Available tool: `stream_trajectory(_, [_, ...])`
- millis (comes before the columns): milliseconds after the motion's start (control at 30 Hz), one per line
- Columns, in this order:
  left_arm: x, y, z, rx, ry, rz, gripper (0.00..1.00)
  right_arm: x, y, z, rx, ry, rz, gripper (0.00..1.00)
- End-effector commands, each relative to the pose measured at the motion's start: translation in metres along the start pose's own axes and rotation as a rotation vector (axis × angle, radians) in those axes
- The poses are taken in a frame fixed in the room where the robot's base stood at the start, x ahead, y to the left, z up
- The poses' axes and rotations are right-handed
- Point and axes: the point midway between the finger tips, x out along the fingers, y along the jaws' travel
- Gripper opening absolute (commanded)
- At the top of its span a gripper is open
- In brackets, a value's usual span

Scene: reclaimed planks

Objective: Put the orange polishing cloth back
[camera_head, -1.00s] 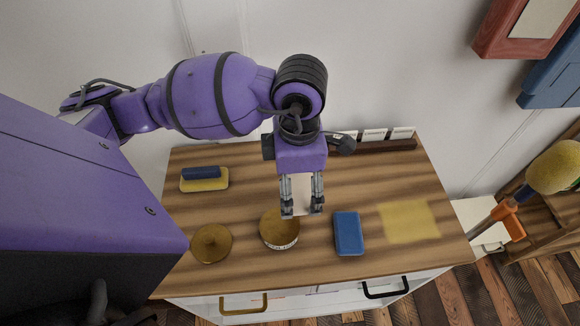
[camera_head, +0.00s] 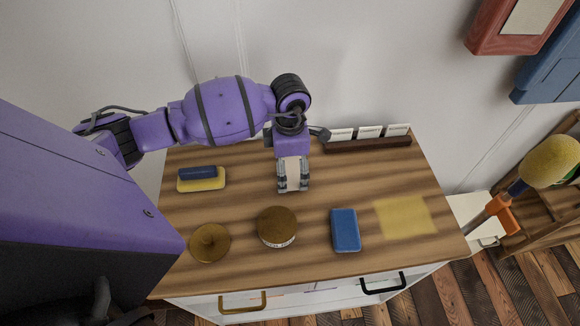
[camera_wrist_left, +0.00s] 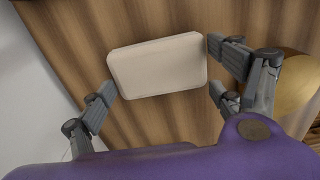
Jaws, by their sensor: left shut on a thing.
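My left gripper (camera_head: 293,187) is shut on a cream, block-shaped thing (camera_head: 293,170), held over the middle of the wooden top. In the left wrist view this block (camera_wrist_left: 157,66) sits between the two fingers, its ends against the fingertips. I see no clearly orange cloth. A flat yellow cloth-like square (camera_head: 405,216) lies at the right of the top, apart from the gripper. My right gripper is not in view.
On the wooden top (camera_head: 345,180) are a blue block (camera_head: 345,230), a round brown tin (camera_head: 277,226), a brown knobbed disc (camera_head: 210,242) and a yellow-and-blue pad (camera_head: 202,178). A dark rack with white cards (camera_head: 368,144) stands at the back. A yellow-headed tool (camera_head: 549,162) is at the right.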

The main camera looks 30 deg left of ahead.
Motion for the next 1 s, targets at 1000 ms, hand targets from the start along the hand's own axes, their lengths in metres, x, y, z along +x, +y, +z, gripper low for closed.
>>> stream_trajectory(1000, [-0.0003, 0.0011, 0.0006, 0.000, -0.002, 0.004, 1.00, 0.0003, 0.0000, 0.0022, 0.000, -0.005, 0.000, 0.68])
